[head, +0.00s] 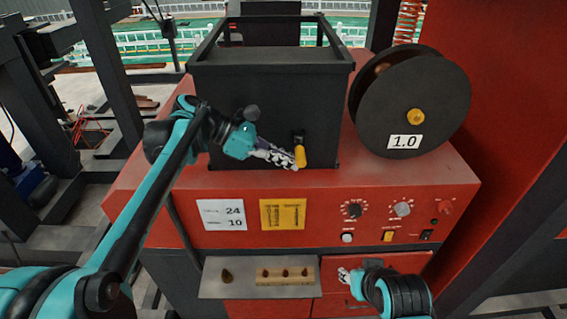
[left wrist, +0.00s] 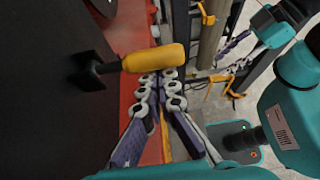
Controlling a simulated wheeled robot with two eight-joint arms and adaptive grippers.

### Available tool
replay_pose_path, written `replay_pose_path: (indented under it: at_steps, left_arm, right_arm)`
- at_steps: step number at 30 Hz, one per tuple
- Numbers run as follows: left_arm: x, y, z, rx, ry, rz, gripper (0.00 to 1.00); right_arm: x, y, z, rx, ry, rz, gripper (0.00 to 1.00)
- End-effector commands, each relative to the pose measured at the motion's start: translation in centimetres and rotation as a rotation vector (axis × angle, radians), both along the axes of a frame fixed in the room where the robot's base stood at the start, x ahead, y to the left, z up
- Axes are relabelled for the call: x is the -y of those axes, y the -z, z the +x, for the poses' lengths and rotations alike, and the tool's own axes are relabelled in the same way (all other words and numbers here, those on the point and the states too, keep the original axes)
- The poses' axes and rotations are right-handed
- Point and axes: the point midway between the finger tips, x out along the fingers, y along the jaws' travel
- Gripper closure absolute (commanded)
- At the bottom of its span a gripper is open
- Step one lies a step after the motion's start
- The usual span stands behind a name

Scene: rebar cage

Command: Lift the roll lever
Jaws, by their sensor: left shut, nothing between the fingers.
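The roll lever (head: 300,155) has a yellow handle on a black pivot at the front of the black box. It hangs downward in the head view. In the left wrist view the yellow handle (left wrist: 155,57) sticks out from its black mount, just beyond my fingertips. My left gripper (head: 292,163) is shut and empty, its tips beside the handle's lower end. Whether the tips touch the handle I cannot tell. My right gripper (head: 345,275) is low, in front of the red cabinet's drawer; its finger opening is too small to judge.
The black box (head: 270,100) stands on the red machine (head: 400,190). A black spool (head: 415,100) marked 1.0 stands to its right. Knobs and buttons (head: 390,220) line the front panel. A grey shelf (head: 215,281) with a small wooden block (head: 285,274) juts out below.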

Motion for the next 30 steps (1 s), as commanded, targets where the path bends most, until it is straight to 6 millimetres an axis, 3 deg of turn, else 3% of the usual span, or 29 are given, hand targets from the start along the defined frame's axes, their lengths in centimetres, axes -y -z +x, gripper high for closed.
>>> replay_pose_path:
  at_steps: [4,16,30]
  left_arm:
    - [0.0,-1.2,0.0,-0.113,0.000,-0.001,1.00]
    - [0.0,-3.0,0.2,-0.104,0.000,-0.001,1.00]
    - [0.0,-3.8,0.4,-0.103,-0.002,-0.005,1.00]
  right_arm:
    - [0.0,-0.4,0.0,0.000,0.000,0.000,0.60]
    - [0.0,-1.0,0.0,0.000,0.000,0.000,0.60]
    - [0.0,-1.1,0.0,0.000,0.000,0.000,0.60]
